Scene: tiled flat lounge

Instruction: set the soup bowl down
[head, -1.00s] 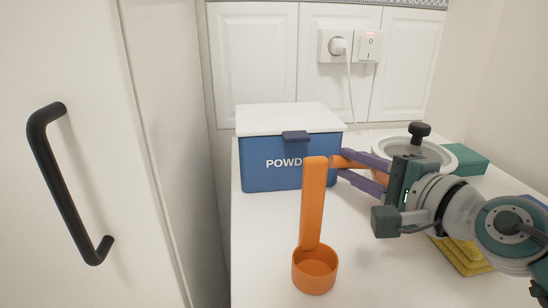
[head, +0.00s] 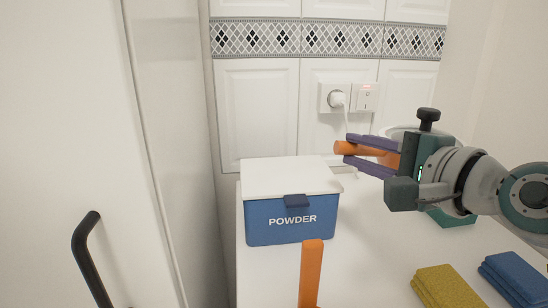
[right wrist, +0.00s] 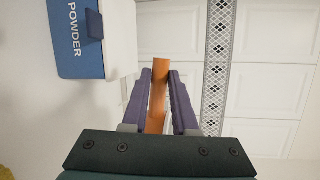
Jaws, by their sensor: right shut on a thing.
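My right gripper (head: 368,153) is shut on an orange handle (head: 350,148), held level above the counter. The handle also shows between the fingers in the right wrist view (right wrist: 158,95). The white soup bowl (head: 405,129) shows only as a piece of rim behind this gripper. It appears to go with the handle, but the join is hidden. The bowl's inside and underside cannot be seen. My left gripper is not in view.
A blue powder box (head: 290,219) with a white lid stands on the white counter (head: 375,250). An orange scoop (head: 311,272) is in front of it. The middle counter is clear.

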